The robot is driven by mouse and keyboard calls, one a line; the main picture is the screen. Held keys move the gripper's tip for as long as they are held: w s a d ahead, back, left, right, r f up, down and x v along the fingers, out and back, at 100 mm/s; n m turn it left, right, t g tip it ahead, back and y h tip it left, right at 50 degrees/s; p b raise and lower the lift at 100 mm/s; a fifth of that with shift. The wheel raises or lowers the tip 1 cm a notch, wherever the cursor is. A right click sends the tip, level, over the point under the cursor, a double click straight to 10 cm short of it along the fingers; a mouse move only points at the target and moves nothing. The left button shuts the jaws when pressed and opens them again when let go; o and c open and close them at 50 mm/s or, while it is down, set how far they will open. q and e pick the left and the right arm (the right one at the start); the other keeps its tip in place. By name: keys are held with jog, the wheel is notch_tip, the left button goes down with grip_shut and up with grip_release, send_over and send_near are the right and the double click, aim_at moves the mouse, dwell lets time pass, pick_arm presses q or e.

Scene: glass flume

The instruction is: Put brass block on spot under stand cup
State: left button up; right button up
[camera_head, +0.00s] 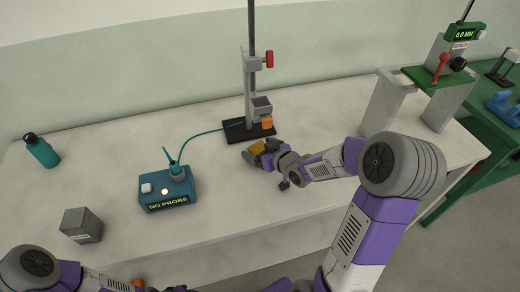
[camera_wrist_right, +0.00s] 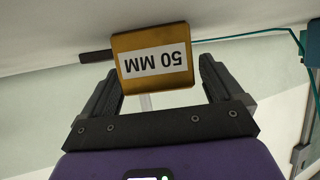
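The brass block (camera_head: 256,147), labelled 50 MM, is at the tip of my right gripper (camera_head: 262,151), just in front of the stand. I cannot tell whether the block touches the table. The stand (camera_head: 251,80) has a dark base (camera_head: 236,131) and a grey carriage (camera_head: 261,104) low on its post. The cup and the spot are not clearly made out. My left gripper is not clearly seen at the bottom edge.
A teal box (camera_head: 168,193) reading NO PROBE has a cable running to the stand. A grey block (camera_head: 81,225) and a teal bottle (camera_head: 41,150) are at the left. A grey bench frame (camera_head: 394,98) with a green gauge is at the right.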

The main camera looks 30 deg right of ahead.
jog(key=shift+s+f+g, duration=0.3)
jog(key=shift+f, duration=0.5)
jog(key=shift+w+r+p, duration=0.15)
jog(key=shift+r+p, duration=0.4)
jog(key=shift+p, duration=0.2)
jog(key=p+v, duration=0.3)
jog(key=v, duration=0.5)
jog(key=shift+d+r, duration=0.1)
jog(key=shift+r, duration=0.15)
jog(key=shift+b+v, duration=0.8)
jog(key=shift+v, duration=0.05)
jog(key=shift+s+r+b, duration=0.15)
jog(key=shift+s+b, duration=0.5)
jog(key=shift+s, duration=0.1)
jog(key=shift+s+d+r, duration=0.1)
jog(key=shift+s+r, duration=0.05)
